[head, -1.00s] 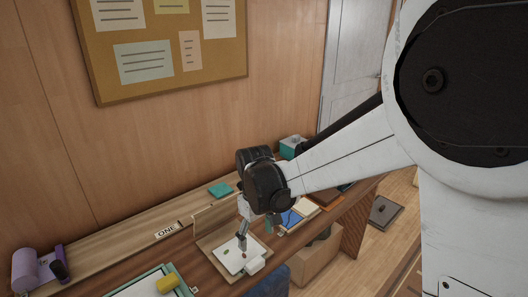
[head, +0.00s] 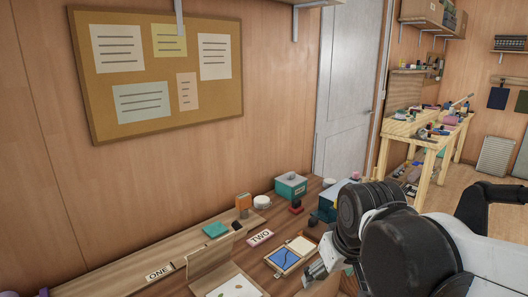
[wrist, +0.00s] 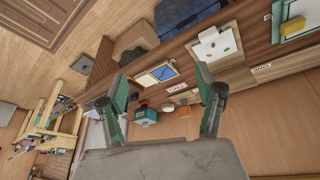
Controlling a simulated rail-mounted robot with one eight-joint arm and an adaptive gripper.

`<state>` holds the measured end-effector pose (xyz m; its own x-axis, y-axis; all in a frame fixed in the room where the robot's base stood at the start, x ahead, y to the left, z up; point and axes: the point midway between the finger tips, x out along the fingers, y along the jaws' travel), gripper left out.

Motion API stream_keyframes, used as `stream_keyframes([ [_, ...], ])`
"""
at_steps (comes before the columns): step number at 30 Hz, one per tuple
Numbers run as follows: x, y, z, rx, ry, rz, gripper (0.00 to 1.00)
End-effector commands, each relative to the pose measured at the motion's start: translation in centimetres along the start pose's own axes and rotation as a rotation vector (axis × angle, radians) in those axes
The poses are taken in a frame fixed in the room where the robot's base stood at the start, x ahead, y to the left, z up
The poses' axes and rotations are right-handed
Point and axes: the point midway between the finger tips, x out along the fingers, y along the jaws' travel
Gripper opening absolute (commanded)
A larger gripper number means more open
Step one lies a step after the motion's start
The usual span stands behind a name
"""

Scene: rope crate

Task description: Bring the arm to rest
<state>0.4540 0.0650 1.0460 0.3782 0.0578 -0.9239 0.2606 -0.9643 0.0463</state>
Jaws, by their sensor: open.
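My gripper (wrist: 163,84) is open and empty, with its two green-padded fingers spread apart in the wrist view. In the head view my gripper (head: 316,270) shows at the lower middle, partly hidden by my dark wrist joint, above the right part of the desk. My arm folds away to the lower right. The desk (head: 190,238) runs along the wooden wall. Nothing is held between the fingers.
On the desk are an open box with a white sheet (head: 237,287), a ONE sign (head: 159,272), a TWO sign (head: 260,238), a blue-and-cream tray (head: 291,255) and a teal box (head: 291,186). A workbench (head: 433,135) stands at the far right.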

Motion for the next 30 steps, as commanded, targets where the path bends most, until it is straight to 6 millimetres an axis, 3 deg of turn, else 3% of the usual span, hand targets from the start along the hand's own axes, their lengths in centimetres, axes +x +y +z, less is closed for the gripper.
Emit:
stream_keyframes([
  [6,-2.1,2.0,3.9,0.104,0.087,0.035,0.67],
  [15,-3.5,3.7,8.1,0.223,0.193,0.077,0.67],
  [30,-3.7,4.1,9.2,0.255,0.224,0.088,0.67],
])
